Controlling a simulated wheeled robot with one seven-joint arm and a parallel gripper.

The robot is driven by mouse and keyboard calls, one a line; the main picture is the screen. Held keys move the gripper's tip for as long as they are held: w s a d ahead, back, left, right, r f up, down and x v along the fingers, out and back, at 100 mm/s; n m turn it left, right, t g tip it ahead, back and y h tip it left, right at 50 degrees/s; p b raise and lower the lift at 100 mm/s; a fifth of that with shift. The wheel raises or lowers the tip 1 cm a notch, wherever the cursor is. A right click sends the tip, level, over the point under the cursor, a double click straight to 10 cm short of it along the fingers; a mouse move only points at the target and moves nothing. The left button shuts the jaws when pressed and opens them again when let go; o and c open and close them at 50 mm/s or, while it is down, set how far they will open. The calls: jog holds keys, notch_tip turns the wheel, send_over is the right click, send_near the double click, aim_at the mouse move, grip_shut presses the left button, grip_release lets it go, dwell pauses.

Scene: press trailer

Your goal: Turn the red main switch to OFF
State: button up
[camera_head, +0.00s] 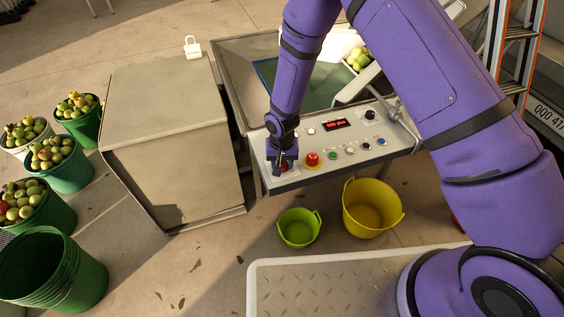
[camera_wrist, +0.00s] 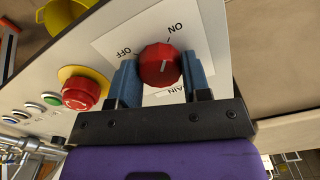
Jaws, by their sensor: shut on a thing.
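The red main switch (camera_wrist: 158,66) is a round knob on a white label plate with ON and OFF printed around it. In the head view my gripper (camera_head: 283,166) reaches down to the left end of the control panel (camera_head: 312,178), and the knob is mostly hidden there.
A red emergency button (camera_wrist: 81,90) on a yellow base sits beside the switch, with several small buttons beyond. A grey cabinet (camera_head: 170,120) stands left of the panel. Yellow (camera_head: 372,207) and lime (camera_head: 298,228) buckets stand below it. Green buckets of fruit (camera_head: 62,165) stand far left.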

aim_at(282, 164)
jog(key=n, duration=0.8)
jog(key=shift+n, duration=0.3)
jog(key=n, duration=0.4)
jog(key=shift+n, duration=1.9)
jog(key=o, duration=0.9)
notch_tip(282, 164, up, 11)
jog(key=shift+f, duration=0.1)
